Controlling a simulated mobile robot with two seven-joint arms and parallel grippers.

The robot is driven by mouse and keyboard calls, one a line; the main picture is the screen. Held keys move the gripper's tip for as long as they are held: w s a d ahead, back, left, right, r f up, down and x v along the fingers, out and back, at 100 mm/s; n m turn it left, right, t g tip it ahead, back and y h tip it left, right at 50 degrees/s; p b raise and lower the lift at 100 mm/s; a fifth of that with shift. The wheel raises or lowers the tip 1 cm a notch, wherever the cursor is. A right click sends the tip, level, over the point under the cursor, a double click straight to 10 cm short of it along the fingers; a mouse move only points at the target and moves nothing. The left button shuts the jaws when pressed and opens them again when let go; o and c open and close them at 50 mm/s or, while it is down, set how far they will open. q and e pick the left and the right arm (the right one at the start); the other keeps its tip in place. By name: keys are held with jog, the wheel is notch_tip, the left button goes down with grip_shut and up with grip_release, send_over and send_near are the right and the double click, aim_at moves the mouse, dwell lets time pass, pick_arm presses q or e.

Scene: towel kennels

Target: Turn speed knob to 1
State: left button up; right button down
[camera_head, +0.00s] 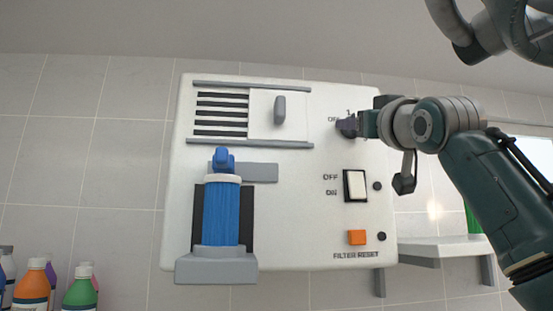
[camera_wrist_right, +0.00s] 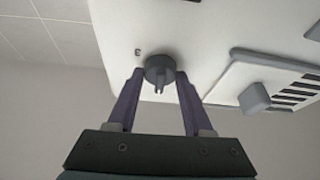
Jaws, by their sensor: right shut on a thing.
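The speed knob (camera_wrist_right: 159,66) is a dark grey round dial on the white panel (camera_head: 290,215), with a small notched pointer. In the head view it is mostly hidden behind my right gripper (camera_head: 352,126), with the marks "1" and part of "OFF" showing above and left of it. In the right wrist view the two purple fingers of my right gripper (camera_wrist_right: 160,80) are shut on the knob's sides. A "3" mark shows beside the knob there. Which mark the pointer faces is hard to tell. My left gripper is out of view.
Below the knob are a white OFF/ON rocker switch (camera_head: 356,186) and an orange filter reset button (camera_head: 357,237). A blue filter cylinder (camera_head: 221,212) and a sliding vent cover (camera_head: 264,113) are on the left. Bottles (camera_head: 82,292) stand lower left; a shelf (camera_head: 445,248) is at right.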

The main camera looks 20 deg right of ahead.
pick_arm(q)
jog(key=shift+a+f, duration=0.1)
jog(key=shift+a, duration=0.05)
pick_arm(e)
jog(key=shift+w+f+m, duration=0.1)
jog(key=shift+m, duration=0.4)
jog(key=shift+c, duration=1.5)
grip_release()
